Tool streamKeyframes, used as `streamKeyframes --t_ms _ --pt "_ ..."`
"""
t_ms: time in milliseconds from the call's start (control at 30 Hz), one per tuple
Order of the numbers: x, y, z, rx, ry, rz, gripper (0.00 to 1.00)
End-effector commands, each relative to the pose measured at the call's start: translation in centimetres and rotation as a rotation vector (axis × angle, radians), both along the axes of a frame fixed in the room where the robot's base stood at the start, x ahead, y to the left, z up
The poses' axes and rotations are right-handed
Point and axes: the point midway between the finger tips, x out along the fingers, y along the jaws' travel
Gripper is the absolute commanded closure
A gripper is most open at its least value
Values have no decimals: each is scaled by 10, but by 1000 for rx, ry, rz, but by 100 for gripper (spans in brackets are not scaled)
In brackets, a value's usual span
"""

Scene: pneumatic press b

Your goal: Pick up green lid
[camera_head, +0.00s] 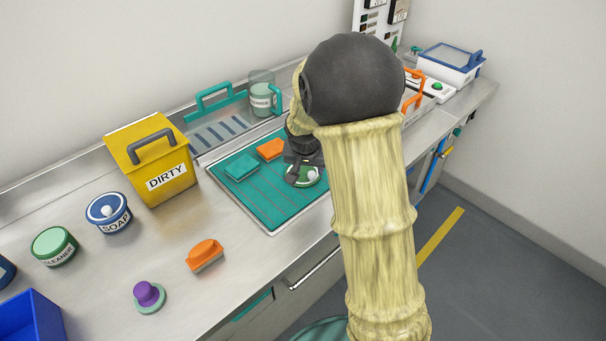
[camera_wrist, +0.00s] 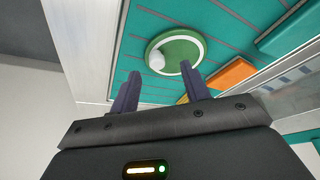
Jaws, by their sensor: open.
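The green lid (camera_head: 302,175) is a round disc with a pale rim and a small white knob. It lies on the teal mat (camera_head: 255,205) near the mat's right side, partly hidden by my gripper in the head view. In the wrist view the green lid (camera_wrist: 176,52) is just beyond my fingertips, with its white knob left of its centre. My gripper (camera_wrist: 160,82) is open, its two dark fingers apart with nothing between them. In the head view my gripper (camera_head: 298,174) is right at the lid; I cannot tell whether it touches.
An orange block (camera_head: 270,149) and a teal block (camera_head: 242,167) lie on the mat close to the lid. A yellow DIRTY bin (camera_head: 150,170) stands to the left. A clear jar (camera_head: 262,95) stands behind.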

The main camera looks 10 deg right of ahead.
Motion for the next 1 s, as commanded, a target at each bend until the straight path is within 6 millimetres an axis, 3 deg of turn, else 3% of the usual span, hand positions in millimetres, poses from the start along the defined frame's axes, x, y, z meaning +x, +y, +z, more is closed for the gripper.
streamKeyframes --t_ms 267,833,1000 --pt "14 -9 -34 -1 2 4 54" --pt "15 -9 -36 0 1 3 54" --pt "15 -9 -36 0 1 2 87"
